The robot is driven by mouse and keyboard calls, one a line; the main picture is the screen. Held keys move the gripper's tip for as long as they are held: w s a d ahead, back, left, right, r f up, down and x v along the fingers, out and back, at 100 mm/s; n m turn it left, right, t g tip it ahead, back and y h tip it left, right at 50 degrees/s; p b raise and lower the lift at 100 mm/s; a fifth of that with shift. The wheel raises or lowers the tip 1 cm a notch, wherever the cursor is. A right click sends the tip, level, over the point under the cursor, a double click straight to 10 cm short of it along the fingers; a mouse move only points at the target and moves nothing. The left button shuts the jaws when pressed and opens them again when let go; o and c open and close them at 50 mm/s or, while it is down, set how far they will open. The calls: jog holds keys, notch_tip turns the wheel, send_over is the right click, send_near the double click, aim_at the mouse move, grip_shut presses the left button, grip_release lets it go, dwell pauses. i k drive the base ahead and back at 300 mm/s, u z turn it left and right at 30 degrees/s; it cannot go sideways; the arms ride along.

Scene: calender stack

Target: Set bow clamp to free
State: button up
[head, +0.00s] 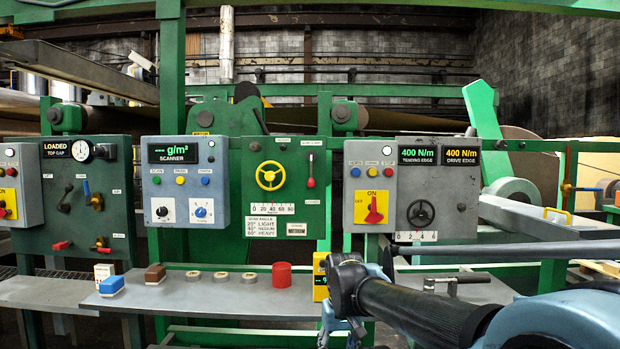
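The bow panel (240,190) is a green panel in the middle of the head view, with a yellow handwheel (269,175) and a bow angle scale below it. Right of the handwheel is a lever with a red grip (311,182), hanging downward under a small white dial or tag. This looks like the bow clamp, but the small labels above and below it are too small to read. My arm enters from the lower right. Blue parts at its near end, probably my gripper (333,318), show low in front of the bench, below and apart from the lever.
A grey bench (200,296) below the panel holds a blue block, a brown block, several rings, a red cylinder (282,275) and a yellow device (320,277). A grey box with a red switch (374,208) stands right of the lever. Space before the lever looks clear.

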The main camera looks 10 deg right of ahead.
aim_at(311, 183)
jog(key=z, duration=1)
jog(key=k, duration=1.5)
jog(key=u, duration=0.7)
jog(key=i, duration=1)
jog(key=z, duration=0.05)
